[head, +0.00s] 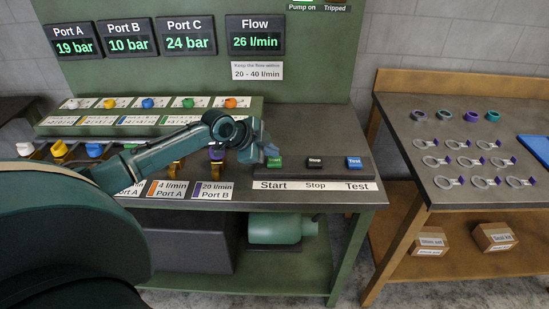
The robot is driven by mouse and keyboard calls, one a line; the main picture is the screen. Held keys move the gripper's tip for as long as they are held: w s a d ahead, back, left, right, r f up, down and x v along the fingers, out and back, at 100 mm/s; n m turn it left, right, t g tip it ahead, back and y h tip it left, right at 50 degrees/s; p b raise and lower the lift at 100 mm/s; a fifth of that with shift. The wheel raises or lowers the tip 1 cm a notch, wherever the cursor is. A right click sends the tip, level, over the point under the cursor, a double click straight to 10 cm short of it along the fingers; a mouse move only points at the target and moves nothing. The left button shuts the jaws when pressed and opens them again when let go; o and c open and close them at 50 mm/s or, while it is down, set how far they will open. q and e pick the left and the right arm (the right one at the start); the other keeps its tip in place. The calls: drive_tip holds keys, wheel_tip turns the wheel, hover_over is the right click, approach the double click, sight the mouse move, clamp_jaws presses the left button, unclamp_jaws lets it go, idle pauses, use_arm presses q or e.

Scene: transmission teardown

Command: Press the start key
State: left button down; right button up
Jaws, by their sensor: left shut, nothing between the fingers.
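The green start key (275,162) sits at the left end of the dark key strip, above the "Start" label. To its right are the black stop key (315,162) and the blue test key (354,163). My left gripper (270,152) is shut and empty. Its fingertips are at the upper edge of the start key in the picture and partly overlap it. I cannot tell whether they touch the key. My right gripper does not show.
Coloured valve knobs (148,103) line the bench left of the keys. Displays (256,36) on the green panel read Port A 19, Port B 10, Port C 24 bar and Flow 26 l/min. A second table (410,105) on the right holds rings and tags.

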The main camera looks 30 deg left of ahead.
sight(271, 161)
use_arm(q)
wheel_tip(271, 161, up, 5)
drive_tip(key=p, duration=0.4)
drive_tip(key=shift+r+p, duration=0.1)
drive_tip(key=shift+p, duration=0.2)
idle(0.6)
